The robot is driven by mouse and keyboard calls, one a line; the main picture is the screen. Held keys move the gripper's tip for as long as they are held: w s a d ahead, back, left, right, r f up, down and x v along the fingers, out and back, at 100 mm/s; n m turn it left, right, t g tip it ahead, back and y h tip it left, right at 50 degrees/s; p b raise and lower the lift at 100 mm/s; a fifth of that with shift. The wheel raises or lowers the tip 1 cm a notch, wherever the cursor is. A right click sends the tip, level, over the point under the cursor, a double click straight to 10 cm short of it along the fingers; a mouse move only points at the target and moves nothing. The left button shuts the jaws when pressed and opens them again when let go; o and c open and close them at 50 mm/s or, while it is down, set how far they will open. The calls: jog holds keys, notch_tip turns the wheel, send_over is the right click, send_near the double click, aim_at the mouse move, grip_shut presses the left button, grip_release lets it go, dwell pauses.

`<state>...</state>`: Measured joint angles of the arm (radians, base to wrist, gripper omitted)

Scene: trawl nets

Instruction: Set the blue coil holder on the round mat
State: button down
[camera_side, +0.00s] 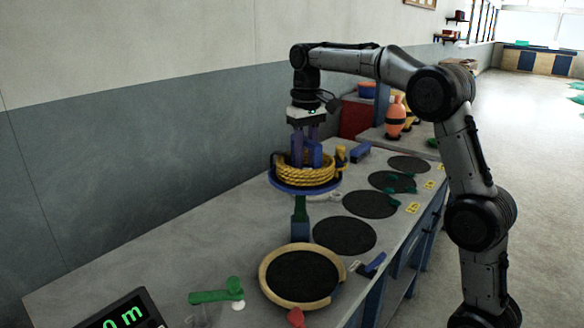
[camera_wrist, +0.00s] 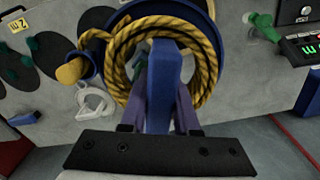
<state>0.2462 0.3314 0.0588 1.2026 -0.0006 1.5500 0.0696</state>
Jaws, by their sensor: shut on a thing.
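The blue coil holder (camera_side: 285,186) is a blue disc with an upright blue handle, and a yellow rope coil lies on it. My gripper (camera_side: 306,150) is shut on the handle from above; the wrist view shows the fingers on both sides of the blue handle (camera_wrist: 164,85). The holder looks level and raised above the bench. Several dark round mats lie along the bench. The nearest round mat (camera_side: 302,277) has a tan raised rim and looks empty. A plain round mat (camera_side: 345,235) lies behind it.
A dark green and blue upright object (camera_side: 300,218) stands just below the holder. A green tool (camera_side: 217,296) and a display (camera_side: 125,312) are at the front left. Green pieces (camera_side: 391,177) lie on the farther mats. An orange float (camera_side: 396,117) stands at the back.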

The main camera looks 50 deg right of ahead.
jog(key=s+d+m, duration=0.3)
jog(key=d+m, duration=0.2)
jog(key=d, duration=1.3)
notch_tip(320, 180, down, 25)
jog(key=shift+a, duration=0.15)
jog(key=shift+f, duration=0.6)
dwell(0.3)
jog(key=c, duration=0.6)
grip_release()
jog(key=shift+o, duration=0.2)
